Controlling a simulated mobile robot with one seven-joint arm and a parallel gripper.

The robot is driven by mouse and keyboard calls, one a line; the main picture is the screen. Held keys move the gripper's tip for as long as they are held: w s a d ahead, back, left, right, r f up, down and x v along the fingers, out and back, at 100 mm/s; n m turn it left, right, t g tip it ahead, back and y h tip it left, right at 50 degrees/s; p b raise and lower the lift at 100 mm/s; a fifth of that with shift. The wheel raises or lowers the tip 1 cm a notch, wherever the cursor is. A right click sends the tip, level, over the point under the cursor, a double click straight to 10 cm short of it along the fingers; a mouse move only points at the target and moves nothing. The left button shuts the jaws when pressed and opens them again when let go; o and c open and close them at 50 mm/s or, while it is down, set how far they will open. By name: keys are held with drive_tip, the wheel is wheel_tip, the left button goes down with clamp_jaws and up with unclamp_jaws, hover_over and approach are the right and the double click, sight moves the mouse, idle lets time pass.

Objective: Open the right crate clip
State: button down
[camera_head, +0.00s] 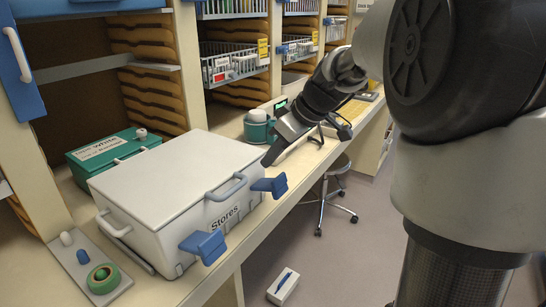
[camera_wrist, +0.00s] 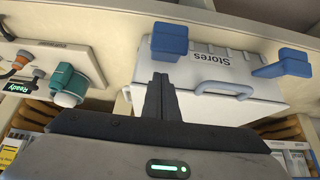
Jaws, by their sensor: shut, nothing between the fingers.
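The white crate (camera_head: 165,185), labelled Stores, stands on the counter with its lid down. Its right clip (camera_head: 270,186) is a blue tab at the right end of the front side and sticks outward from it. The left clip (camera_head: 203,245) is a like blue tab and also sticks outward. My gripper (camera_head: 268,160) is shut and empty, just above the right clip in the head view. In the wrist view the picture is turned about: the fingertips (camera_wrist: 160,78) point at the right clip (camera_wrist: 168,42), and the left clip (camera_wrist: 282,63) is at right. Contact cannot be told.
A grey handle (camera_head: 227,187) sits on the crate's front side between the clips. A green box (camera_head: 113,150) is behind the crate, and a teal-and-white device (camera_head: 258,130) stands to its right. A stool (camera_head: 335,190) and a small white box (camera_head: 284,285) are on the floor.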

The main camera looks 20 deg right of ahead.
wheel_tip(320, 180, up, 5)
drive_tip(key=w+a+p, duration=0.1)
drive_tip(key=p, duration=0.3)
drive_tip(key=s+d+f+b, duration=0.1)
drive_tip(key=s+d, duration=0.5)
drive_tip(key=s, duration=0.1)
drive_tip(key=shift+s+d+b, duration=0.25)
drive_tip(key=shift+d+b, duration=0.1)
drive_tip(key=shift+b, duration=0.05)
